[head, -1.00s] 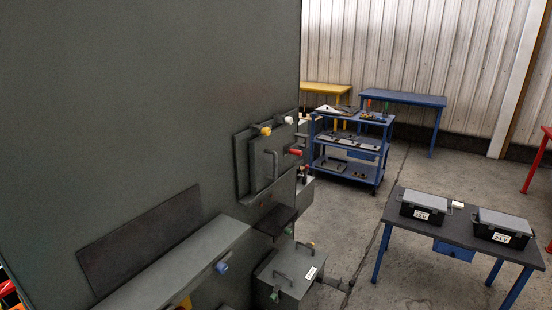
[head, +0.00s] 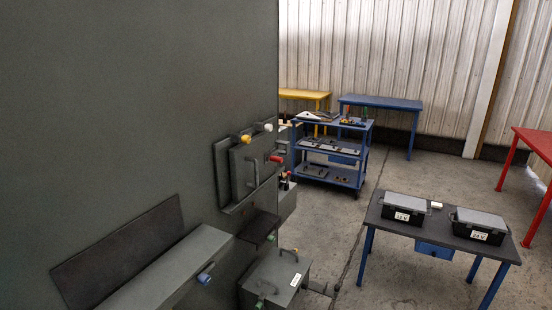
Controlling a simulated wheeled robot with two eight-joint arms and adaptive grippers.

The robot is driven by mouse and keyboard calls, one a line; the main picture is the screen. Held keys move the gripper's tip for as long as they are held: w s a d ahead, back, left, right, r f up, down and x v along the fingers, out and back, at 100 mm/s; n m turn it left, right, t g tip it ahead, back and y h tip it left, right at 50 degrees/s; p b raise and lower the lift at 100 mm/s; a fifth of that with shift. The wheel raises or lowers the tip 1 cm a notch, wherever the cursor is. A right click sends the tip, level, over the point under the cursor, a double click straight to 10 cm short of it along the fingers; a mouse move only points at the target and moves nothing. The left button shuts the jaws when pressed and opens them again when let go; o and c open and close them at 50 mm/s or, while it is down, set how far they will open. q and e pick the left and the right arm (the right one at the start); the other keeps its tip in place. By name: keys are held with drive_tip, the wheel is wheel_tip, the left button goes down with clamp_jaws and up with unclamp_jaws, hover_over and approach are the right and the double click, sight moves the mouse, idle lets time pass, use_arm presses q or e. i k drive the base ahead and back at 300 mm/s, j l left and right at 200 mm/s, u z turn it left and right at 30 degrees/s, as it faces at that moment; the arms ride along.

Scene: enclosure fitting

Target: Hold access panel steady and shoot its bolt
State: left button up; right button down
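A grey access panel (head: 241,178) sits on the side of the large grey enclosure (head: 120,110), left of the picture's middle. It has a bar handle (head: 253,173) on its face. A yellow knob (head: 245,138), a white knob (head: 268,127) and a red knob (head: 276,159) stick out around its upper part. I cannot tell which of these belongs to the bolt. Neither of my grippers is in view.
Below the panel are a dark shelf (head: 261,229), a grey box with handles (head: 276,281) and a long ledge with a blue knob (head: 204,278). A table with two cases (head: 436,232) stands right; a blue cart (head: 331,157) stands behind. Floor between is clear.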

sight(273, 157)
drive_tip(key=i+l+u, duration=0.25)
drive_tip(key=l, duration=0.35)
drive_tip(key=i+l+u, duration=0.3)
drive_tip(key=l, duration=0.35)
drive_tip(key=i+l+u, duration=0.1)
drive_tip(key=l, duration=0.25)
drive_tip(key=i+l+u, duration=0.15)
drive_tip(key=i+l, duration=0.1)
drive_tip(key=l, duration=0.1)
